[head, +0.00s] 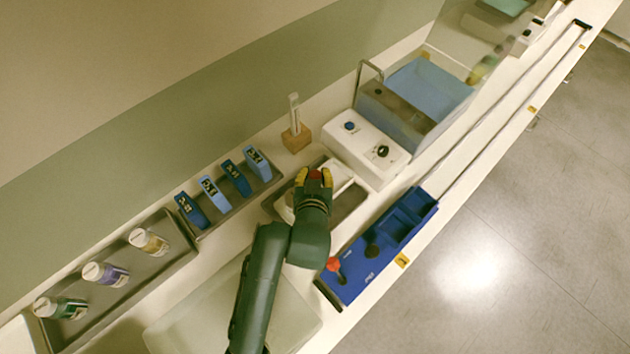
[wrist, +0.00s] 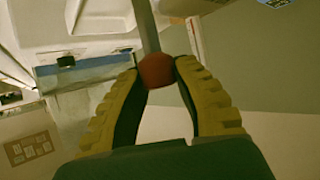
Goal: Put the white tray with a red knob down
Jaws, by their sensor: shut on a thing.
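My gripper (head: 316,178) is shut on the red knob (wrist: 157,71) of the white tray, which shows between the two yellow fingers in the wrist view. A thin grey stem (wrist: 147,28) runs from the knob. In the head view, part of the white tray (head: 339,174) shows beside my fingers, over a dark grey shallow holder (head: 352,200).
A white device with knobs (head: 365,148) stands close at the upper right. A wooden block (head: 296,139) is behind.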

